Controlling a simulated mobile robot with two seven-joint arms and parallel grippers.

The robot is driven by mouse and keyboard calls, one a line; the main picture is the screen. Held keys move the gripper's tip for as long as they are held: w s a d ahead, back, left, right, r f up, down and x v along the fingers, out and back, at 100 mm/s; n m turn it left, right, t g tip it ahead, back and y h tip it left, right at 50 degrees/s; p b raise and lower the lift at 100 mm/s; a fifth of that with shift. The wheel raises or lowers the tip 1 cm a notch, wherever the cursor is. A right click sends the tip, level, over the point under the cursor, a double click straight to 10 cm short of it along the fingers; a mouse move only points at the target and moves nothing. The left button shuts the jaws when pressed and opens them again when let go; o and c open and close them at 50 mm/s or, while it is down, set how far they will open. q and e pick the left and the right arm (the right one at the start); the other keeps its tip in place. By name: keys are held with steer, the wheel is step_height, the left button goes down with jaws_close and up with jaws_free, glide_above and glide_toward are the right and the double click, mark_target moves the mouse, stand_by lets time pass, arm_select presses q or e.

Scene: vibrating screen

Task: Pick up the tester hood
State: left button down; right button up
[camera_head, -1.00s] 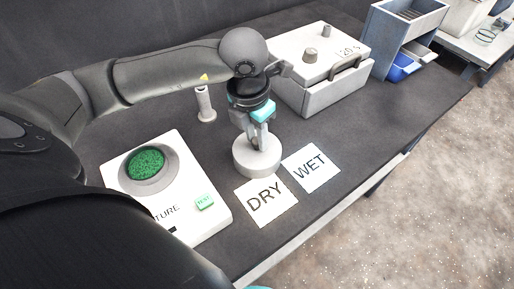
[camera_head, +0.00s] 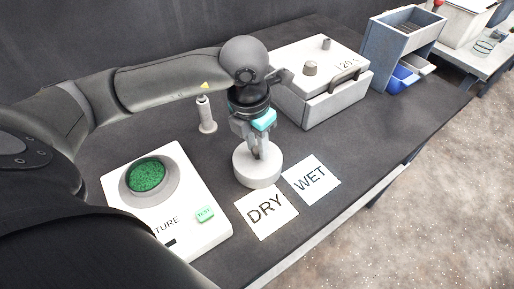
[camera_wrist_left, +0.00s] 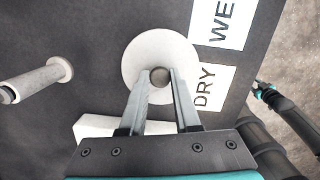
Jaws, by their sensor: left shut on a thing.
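The tester hood (camera_head: 257,170) is a pale grey round cap with a small knob on top. It is upright, beside the DRY card, at or just above the dark bench top; I cannot tell whether it touches. My left gripper (camera_head: 258,152) points down over it, its fingers shut on the knob. In the left wrist view, the hood (camera_wrist_left: 140,62) is below the fingers (camera_wrist_left: 160,76) with the knob between their tips. The moisture tester (camera_head: 195,190) stands at the left with a round green sample area uncovered. A dark, teal-banded arm end (camera_wrist_left: 268,95), likely my right gripper, shows at the right edge.
The DRY card (camera_head: 266,213) and WET card (camera_head: 311,180) lie right of the hood. A small grey upright post (camera_head: 207,117) stands behind it. A white box with knobs (camera_head: 318,85) and a grey cabinet with blue trays (camera_head: 405,48) stand farther back. The bench edge is at the front right.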

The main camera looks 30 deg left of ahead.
arm_select(q)
step_height(320, 180, up, 19)
steer(key=p, duration=0.4)
steer(key=m+g+h, duration=0.1)
steer(key=m+g, duration=0.1)
steer(key=m, duration=1.5)
glide_above(270, 166)
step_height(270, 166, down, 4)
steer(key=f, duration=0.1)
steer(key=f+m, duration=0.1)
steer(key=m, duration=0.4)
steer(key=d+f+m, duration=0.1)
steer(key=m, duration=0.5)
steer(key=d+f+m+y+b, duration=0.1)
steer(key=m, duration=0.4)
steer(key=shift+s+d+f+m+g, duration=0.2)
steer(key=shift+s+f+m+g, duration=0.15)
steer(key=shift+m+g, duration=0.05)
